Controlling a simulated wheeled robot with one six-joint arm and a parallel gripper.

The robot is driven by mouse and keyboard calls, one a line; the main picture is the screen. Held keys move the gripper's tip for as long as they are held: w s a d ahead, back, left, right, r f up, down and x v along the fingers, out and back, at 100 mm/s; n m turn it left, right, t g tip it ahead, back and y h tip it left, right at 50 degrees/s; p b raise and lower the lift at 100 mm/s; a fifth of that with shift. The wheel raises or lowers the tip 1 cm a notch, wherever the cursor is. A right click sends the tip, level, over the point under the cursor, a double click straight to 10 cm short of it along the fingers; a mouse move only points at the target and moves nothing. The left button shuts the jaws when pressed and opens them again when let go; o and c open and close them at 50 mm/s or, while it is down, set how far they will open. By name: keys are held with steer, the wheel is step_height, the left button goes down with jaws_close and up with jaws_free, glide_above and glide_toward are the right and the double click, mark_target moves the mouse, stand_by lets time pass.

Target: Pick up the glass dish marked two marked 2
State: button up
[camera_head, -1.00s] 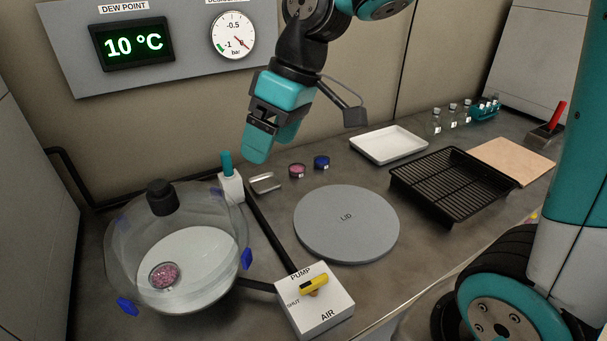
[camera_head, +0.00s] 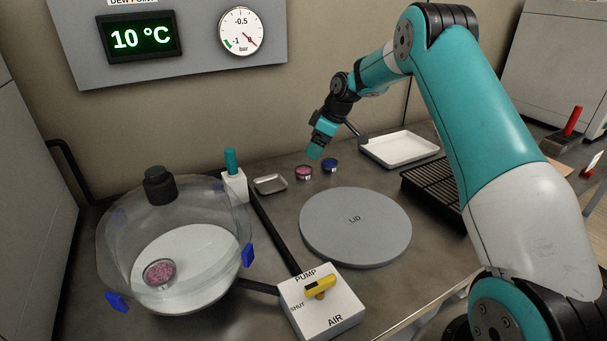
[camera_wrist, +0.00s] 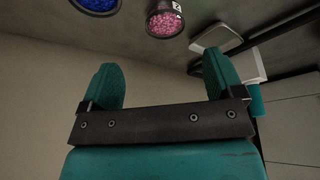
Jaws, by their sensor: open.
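A small round glass dish with pink contents (camera_head: 304,173) stands on the bench right of the small metal tray. My gripper (camera_head: 314,153) is above and just behind the two dishes, pointing down. In the wrist view its two fingers (camera_wrist: 162,80) are apart with nothing between them.
A clear chamber (camera_head: 120,235) at left holds another pink dish (camera_head: 159,272). A metal tray (camera_head: 270,184), a grey lid (camera_head: 355,226), a pump valve box (camera_head: 322,310), a white tray (camera_head: 400,149) and a black rack (camera_head: 432,185) surround the dishes.

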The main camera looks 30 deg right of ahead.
mark_target(305, 167)
steer(key=x, duration=0.3)
steer(key=shift+a+f, duration=0.1)
steer(key=shift+f, duration=0.05)
steer(key=shift+a+p+x, duration=0.1)
steer(key=shift+p+x, duration=0.2)
steer(key=shift+x, duration=1.05)
steer(key=shift+a+p+x, duration=0.15)
steer(key=shift+p+x, duration=0.1)
steer(key=shift+x, duration=1.15)
steer(key=shift+s, duration=0.1)
steer(key=c, duration=1)
